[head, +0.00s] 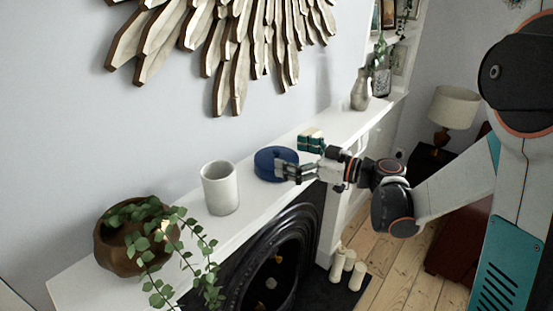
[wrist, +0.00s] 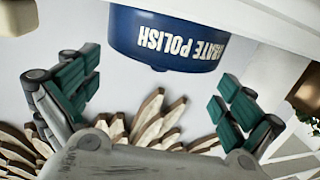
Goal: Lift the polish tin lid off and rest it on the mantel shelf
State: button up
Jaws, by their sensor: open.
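The blue polish tin (head: 266,163) stands on the white mantel shelf (head: 252,208), near its middle. In the wrist view the tin (wrist: 190,42) appears upside down, with white lettering ending in "POLISH" and a small dark nub at its lower picture edge. I cannot clearly tell the lid's seam from the body. My gripper (head: 298,160) is open, just right of the tin and close to it. In the wrist view my gripper's (wrist: 157,88) teal-padded fingers are spread wide, with the tin beyond and between them. Nothing is held. Whether a finger touches the tin is unclear.
A pale cup (head: 220,188) stands left of the tin. A brown bowl with a trailing plant (head: 118,252) sits at the shelf's near left end. A sunburst decoration (head: 235,45) hangs above. Shelf between cup and tin is clear.

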aim_at(276, 155)
jog(key=x, duration=0.2)
jog(key=shift+w+a, duration=0.25)
jog(key=shift+a, duration=0.05)
jog(key=shift+s+d, duration=0.15)
jog(key=shift+s, duration=0.05)
jog(key=c, duration=1.7)
jog(key=shift+s, duration=0.1)
grip_shut()
